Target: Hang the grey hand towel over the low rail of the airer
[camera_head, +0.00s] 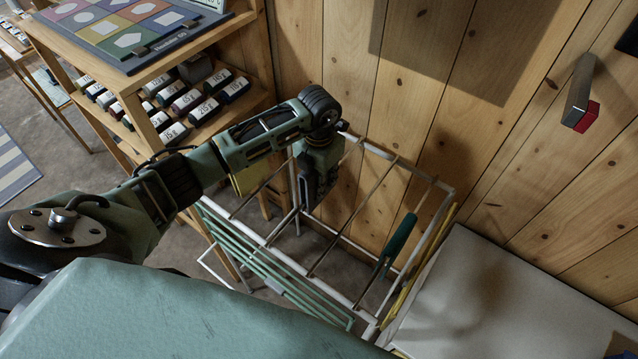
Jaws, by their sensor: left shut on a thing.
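The airer (448,187) has a white frame with several thin rails across its top and stands against the pine wall. A lower set of green rails (262,262) shows on its near left side. My left gripper (311,200) points down among the top rails at the airer's far left part. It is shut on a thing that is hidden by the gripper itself. I cannot make out the grey hand towel. My right gripper is not in view.
A dark green item (398,243) hangs on the airer's right part. A pale top (505,300) stands close on the right. A wooden shelf (240,108) with labelled rolls is at the left. A grey and red fitting (578,92) sticks out from the wall.

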